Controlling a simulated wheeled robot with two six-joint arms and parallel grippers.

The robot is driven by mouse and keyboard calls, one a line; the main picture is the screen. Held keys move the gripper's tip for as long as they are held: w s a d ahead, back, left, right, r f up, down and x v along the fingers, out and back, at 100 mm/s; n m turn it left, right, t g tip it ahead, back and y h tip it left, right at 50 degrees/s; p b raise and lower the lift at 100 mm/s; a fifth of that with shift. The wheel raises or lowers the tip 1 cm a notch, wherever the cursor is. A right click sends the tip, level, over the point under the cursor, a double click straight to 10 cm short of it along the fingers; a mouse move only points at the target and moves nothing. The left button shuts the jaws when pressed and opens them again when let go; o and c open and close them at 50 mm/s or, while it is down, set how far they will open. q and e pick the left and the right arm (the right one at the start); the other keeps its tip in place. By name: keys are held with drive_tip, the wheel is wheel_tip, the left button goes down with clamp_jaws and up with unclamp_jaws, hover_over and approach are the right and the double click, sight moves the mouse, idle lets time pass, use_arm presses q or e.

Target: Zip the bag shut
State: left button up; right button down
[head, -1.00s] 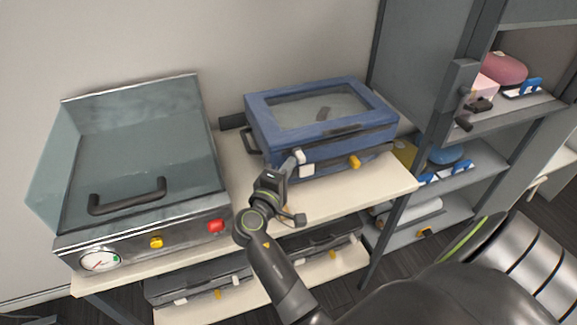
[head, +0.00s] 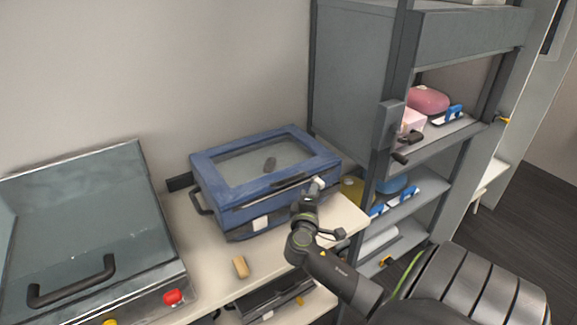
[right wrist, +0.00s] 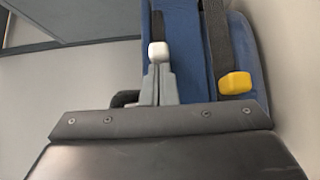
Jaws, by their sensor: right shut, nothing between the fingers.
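The blue bag (head: 210,190) lies on the table, with a clear window on top and a dark zip band along its front. In the head view a white pull (head: 318,184) shows at the front right corner. My right gripper (head: 311,194) is shut at that corner, with the white pull at its fingertips. In the right wrist view the white pull (right wrist: 158,50) sits at the tips of my fingers (right wrist: 158,78), and a yellow tab (right wrist: 236,83) hangs on the dark strap to the right. A white tab (head: 260,222) is on the bag's front. My left gripper is out of view.
A small tan block (head: 240,266) lies on the table (head: 205,240) before the bag. A metal machine with a glass lid (head: 90,220) stands at left. A grey shelf unit (head: 355,85) with pink and blue items rises at right.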

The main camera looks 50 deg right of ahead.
drive_tip(key=d, duration=0.2)
drive_tip(key=s+d, duration=0.1)
drive_tip(key=d, duration=0.1)
drive_tip(key=shift+d, duration=0.3)
drive_tip(key=shift+s, duration=0.1)
